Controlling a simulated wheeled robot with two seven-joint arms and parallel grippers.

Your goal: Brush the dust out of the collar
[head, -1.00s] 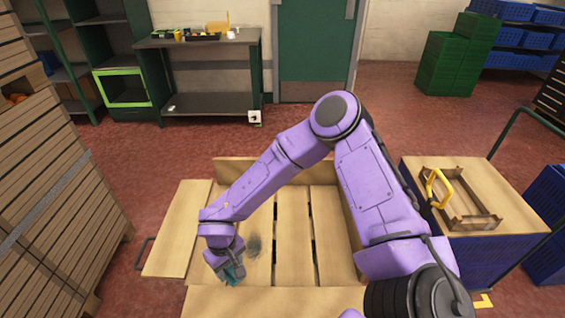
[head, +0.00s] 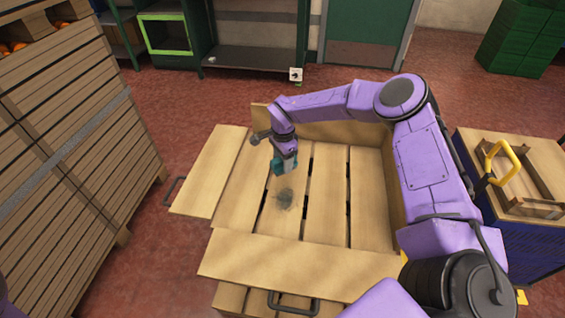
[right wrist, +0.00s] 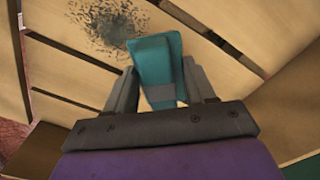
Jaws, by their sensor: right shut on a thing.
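The collar (head: 330,132) is a low frame of pale wooden boards around a slatted wooden floor (head: 325,200). A dark grey patch of dust (head: 284,199) lies on the slats, left of the middle. It also shows at the top of the right wrist view (right wrist: 120,22). My right gripper (head: 287,154) is shut on a teal brush (head: 279,166), just beyond the dust patch and inside the collar. The brush (right wrist: 158,60) points away from the fingers in the right wrist view; I cannot tell whether it touches the slats. My left gripper is out of view.
A tall stack of slatted crates (head: 70,130) stands close on the left. On the right, a blue crate stack (head: 530,235) carries a wooden tray (head: 535,175) with a yellow handle (head: 512,158). Dark handles stick out at the collar's left and front. Red floor is open behind.

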